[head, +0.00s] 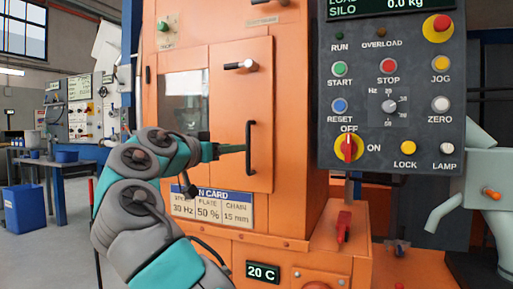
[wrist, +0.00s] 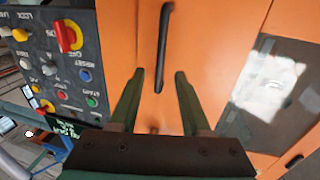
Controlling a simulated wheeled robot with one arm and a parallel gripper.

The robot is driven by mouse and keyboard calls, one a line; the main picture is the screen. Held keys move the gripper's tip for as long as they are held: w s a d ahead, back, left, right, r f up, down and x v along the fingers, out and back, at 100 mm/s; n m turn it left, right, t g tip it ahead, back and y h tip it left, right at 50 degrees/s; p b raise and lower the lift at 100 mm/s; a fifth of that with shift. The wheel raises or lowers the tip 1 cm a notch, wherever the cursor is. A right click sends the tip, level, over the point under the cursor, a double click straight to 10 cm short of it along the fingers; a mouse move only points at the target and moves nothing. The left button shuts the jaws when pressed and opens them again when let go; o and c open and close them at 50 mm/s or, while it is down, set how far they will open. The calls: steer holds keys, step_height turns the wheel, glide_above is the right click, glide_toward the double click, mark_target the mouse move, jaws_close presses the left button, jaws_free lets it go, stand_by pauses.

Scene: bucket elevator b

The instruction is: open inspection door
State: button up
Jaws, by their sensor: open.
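The orange inspection door (head: 227,160) is on the front of the orange machine and looks closed. It carries an upright black bar handle (head: 249,148), a latch knob with a white tip (head: 241,65) and a window (head: 184,97). My gripper (head: 243,148) reaches in from the left, with its fingertips at the handle's middle in the head view. In the wrist view, my gripper (wrist: 159,74) is open, and the lower part of the handle (wrist: 164,48) shows between the two fingers. I cannot tell whether either finger touches it. The window (wrist: 268,88) is at the right there.
A grey control panel (head: 390,115) with buttons and a red rotary switch stands right of the door. Below are an information card (head: 212,208), a red lever (head: 343,226) and a "20 C" display (head: 263,272). A blue bin (head: 25,208) stands at the far left.

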steer(key=p, duration=0.1)
glide_above(248, 168)
steer(key=shift+w, duration=0.35)
jaws_close()
stand_by(0.3)
stand_by(1.1)
